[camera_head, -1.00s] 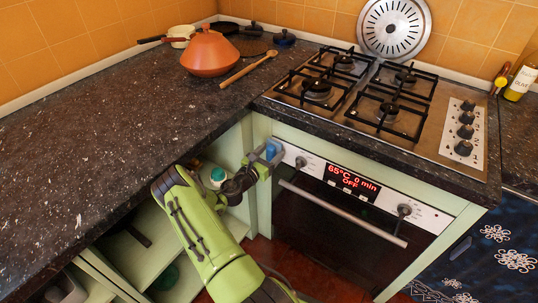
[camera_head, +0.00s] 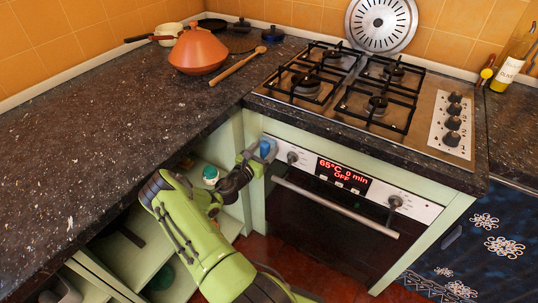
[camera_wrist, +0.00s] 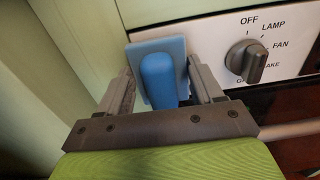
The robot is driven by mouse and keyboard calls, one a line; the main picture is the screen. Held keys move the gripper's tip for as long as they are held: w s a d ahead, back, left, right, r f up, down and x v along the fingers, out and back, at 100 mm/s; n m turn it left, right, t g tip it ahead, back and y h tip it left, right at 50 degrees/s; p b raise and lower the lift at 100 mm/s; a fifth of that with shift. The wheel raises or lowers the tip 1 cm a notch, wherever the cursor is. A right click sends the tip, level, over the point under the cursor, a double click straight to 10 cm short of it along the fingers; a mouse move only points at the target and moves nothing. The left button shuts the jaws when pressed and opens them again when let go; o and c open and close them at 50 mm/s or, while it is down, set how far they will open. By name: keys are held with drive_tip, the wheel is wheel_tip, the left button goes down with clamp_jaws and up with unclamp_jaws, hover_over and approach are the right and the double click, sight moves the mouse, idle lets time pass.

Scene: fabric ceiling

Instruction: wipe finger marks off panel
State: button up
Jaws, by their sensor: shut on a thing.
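The oven's white control panel (camera_head: 308,166) has a knob near each end and a lit red display (camera_head: 343,176). In the wrist view, the panel (camera_wrist: 218,30) shows its left knob (camera_wrist: 246,61) close to the right of my gripper. My gripper (camera_wrist: 160,78) is shut on a blue wiper (camera_wrist: 158,78), with a flat pad facing the panel and a rounded handle between the fingers. In the head view, the wiper (camera_head: 265,148) is at the panel's left end, held by my gripper (camera_head: 252,156). Whether the pad touches the panel cannot be told. No finger marks can be made out.
The oven handle (camera_head: 335,205) runs below the panel. The dark counter (camera_head: 110,130) and gas hob (camera_head: 420,115) lie above. Open shelves (camera_head: 125,255) with a green-capped container (camera_head: 210,174) stand left. A green cabinet wall (camera_wrist: 55,60) is left of the gripper.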

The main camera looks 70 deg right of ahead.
drive_tip(key=shift+w+d+r, duration=0.15)
drive_tip(key=shift+w, duration=0.35)
drive_tip(key=shift+w+a+p, duration=0.2)
drive_tip(key=shift+a+p, duration=0.1)
drive_tip(key=shift+a, duration=1.15)
drive_tip(key=shift+w+a+p, duration=0.2)
drive_tip(key=shift+a+p, duration=0.1)
drive_tip(key=shift+a, duration=1.15)
drive_tip(key=shift+w+a+p, duration=0.15)
drive_tip(key=shift+a, duration=0.6)
drive_tip(key=shift+w+a+p, duration=0.1)
drive_tip(key=shift+a+p, duration=0.05)
drive_tip(key=shift+a, duration=0.6)
drive_tip(key=shift+w, duration=0.1)
